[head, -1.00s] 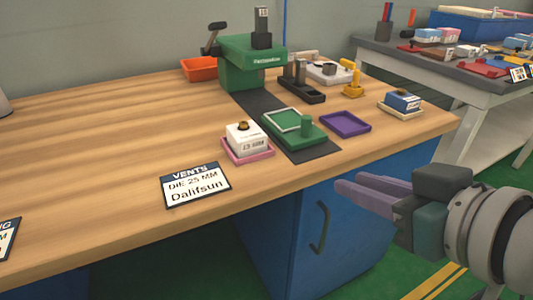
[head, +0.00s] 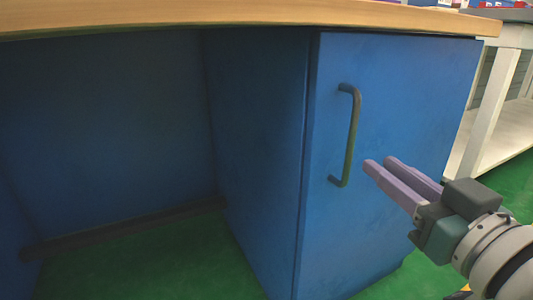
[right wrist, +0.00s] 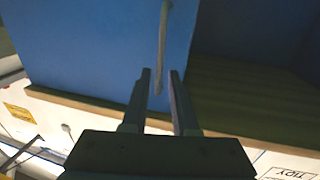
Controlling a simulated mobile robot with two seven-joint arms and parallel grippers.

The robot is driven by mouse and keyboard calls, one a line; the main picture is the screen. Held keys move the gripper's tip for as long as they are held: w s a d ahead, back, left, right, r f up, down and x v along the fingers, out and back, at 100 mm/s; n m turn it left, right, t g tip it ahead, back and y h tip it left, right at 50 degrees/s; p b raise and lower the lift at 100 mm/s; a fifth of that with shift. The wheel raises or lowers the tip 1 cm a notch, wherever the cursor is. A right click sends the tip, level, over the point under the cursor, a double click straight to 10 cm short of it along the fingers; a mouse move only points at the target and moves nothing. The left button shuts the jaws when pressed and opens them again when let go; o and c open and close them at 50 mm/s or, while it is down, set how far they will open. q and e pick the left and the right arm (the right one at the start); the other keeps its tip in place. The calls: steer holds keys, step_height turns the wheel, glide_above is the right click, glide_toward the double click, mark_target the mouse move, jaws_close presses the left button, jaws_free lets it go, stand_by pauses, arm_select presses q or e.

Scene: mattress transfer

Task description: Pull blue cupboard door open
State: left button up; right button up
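The blue cupboard door (head: 400,110) is shut, under the wooden worktop. Its dark upright bar handle (head: 352,137) is on the door's left side. My right gripper (head: 380,163) has purple fingers and is open and empty, just right of the handle's lower part. A small gap shows between the fingertips and the handle in the head view. In the right wrist view, the handle (right wrist: 163,45) runs down between the two open fingers (right wrist: 160,73), against the blue door (right wrist: 90,45). Contact cannot be seen. My left gripper is not in view.
The wooden worktop edge (head: 240,13) runs above the door. An open dark recess (head: 110,130) lies left of the cupboard. A white table leg (head: 489,115) stands at the right. The green floor (head: 150,262) in front looks clear.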

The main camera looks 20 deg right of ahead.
mark_target(353, 144)
steer(key=w+b, duration=0.1)
steer(key=w, duration=0.1)
steer(key=w+b, duration=0.1)
steer(key=w, duration=0.2)
steer(key=w+d+b, duration=0.1)
steer(key=w, duration=0.2)
steer(key=shift+w+b, duration=0.15)
steer(key=shift+b, duration=0.25)
steer(key=shift+w, duration=0.4)
steer(key=shift+r, duration=0.1)
jaws_close()
stand_by(0.5)
